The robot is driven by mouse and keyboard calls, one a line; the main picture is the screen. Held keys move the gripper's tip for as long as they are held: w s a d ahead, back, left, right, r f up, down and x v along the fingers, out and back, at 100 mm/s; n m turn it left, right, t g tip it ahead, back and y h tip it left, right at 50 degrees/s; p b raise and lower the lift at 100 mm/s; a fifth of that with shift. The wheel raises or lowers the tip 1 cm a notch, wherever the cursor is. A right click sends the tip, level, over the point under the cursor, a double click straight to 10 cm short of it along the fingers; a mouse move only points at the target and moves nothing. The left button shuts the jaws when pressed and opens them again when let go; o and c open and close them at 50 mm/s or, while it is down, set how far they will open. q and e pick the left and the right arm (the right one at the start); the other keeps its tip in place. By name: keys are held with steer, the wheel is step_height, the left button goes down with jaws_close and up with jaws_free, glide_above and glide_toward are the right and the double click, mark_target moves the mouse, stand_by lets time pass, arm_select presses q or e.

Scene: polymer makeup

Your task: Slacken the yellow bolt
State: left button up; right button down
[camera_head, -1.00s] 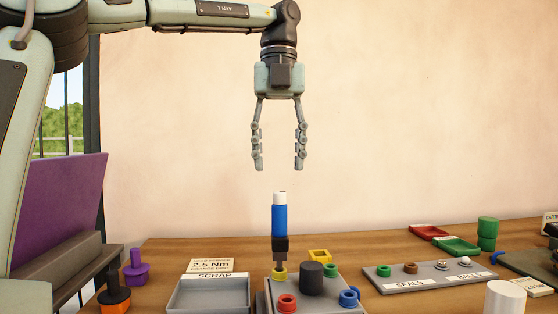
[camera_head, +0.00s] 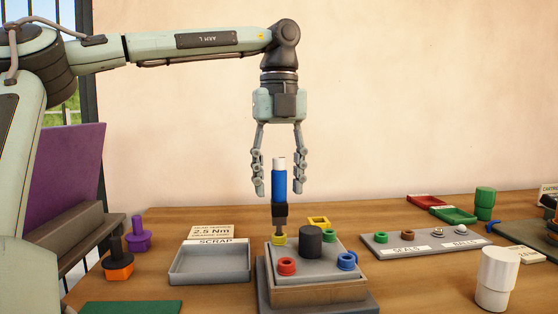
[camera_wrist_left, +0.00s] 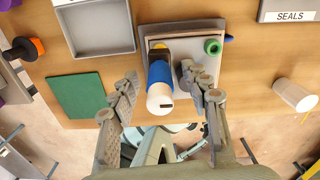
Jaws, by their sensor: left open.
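The yellow bolt (camera_head: 279,240) sits at the left back of a grey block (camera_head: 320,268) on the bench. A driver with a blue handle (camera_head: 279,184), white cap and dark lower end stands upright on the bolt. My left gripper (camera_head: 278,190) points down and is open, with one finger on each side of the blue handle, apart from it in the head view. In the left wrist view, the handle (camera_wrist_left: 159,73) lies between the spread fingers (camera_wrist_left: 160,85). My right gripper is not in view.
A scrap tray (camera_head: 210,278) stands left, a seals-and-balls tray (camera_head: 420,243) right. A white cup (camera_head: 495,278) stands at the front right.

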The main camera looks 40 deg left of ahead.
arm_select(q)
steer(key=shift+f, duration=0.25)
jaws_close()
steer(key=shift+n, duration=2.2)
steer(key=shift+n+b, duration=0.3)
steer(key=shift+n, duration=0.3)
steer(key=shift+n, duration=0.9)
